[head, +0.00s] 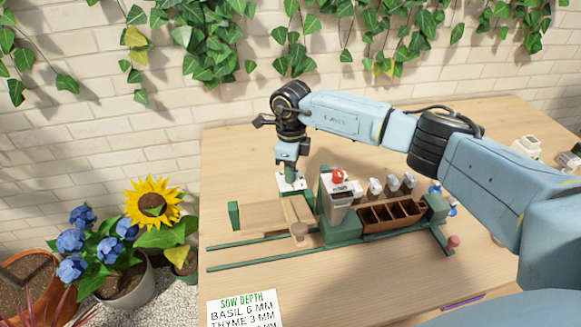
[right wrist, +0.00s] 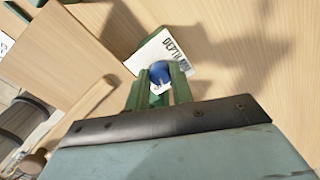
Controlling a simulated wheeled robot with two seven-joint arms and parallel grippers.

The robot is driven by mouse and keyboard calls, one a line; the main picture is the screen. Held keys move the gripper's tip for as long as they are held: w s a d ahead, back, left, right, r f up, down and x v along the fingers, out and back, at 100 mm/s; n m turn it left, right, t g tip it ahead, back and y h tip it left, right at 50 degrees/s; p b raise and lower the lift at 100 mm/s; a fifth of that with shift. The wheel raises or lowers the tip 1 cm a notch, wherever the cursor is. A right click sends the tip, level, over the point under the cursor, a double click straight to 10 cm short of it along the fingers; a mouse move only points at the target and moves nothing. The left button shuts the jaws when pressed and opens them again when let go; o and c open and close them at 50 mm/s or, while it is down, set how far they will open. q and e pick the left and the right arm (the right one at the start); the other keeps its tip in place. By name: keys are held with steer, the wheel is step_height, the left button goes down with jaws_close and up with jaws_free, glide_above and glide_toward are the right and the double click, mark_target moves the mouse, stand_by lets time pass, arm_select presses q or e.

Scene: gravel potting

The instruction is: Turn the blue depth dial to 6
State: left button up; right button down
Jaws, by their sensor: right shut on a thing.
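The blue depth dial (right wrist: 160,73) sits on a white plate (right wrist: 165,48) lettered "DEPTH" in the right wrist view. My right gripper (right wrist: 158,88) has its green fingers closed around the dial, one on each side. In the head view the right gripper (head: 291,186) points down at the white plate (head: 284,180) behind the wooden seeding device, and the dial is hidden there. I cannot read which number the dial points to. The sow depth card (head: 243,308) at the front reads basil 6 mm and thyme 3 mm. My left gripper is not in view.
The green-framed device with a white hopper (head: 338,195), a red knob (head: 338,176) and a compartmented brown tray (head: 392,216) stands right of the gripper. Green rails (head: 262,258) run in front. Flowers (head: 150,205) stand left of the table.

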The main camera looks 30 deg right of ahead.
steer(key=m+p, duration=0.1)
steer(key=m, duration=0.4)
steer(key=shift+r+p, duration=0.1)
steer(key=shift+p, duration=0.2)
steer(key=shift+m, duration=0.4)
steer(key=c, duration=1.2)
jaws_free()
step_height(320, 180, up, 13)
steer(key=shift+d+r, duration=0.15)
steer(key=shift+d, duration=0.1)
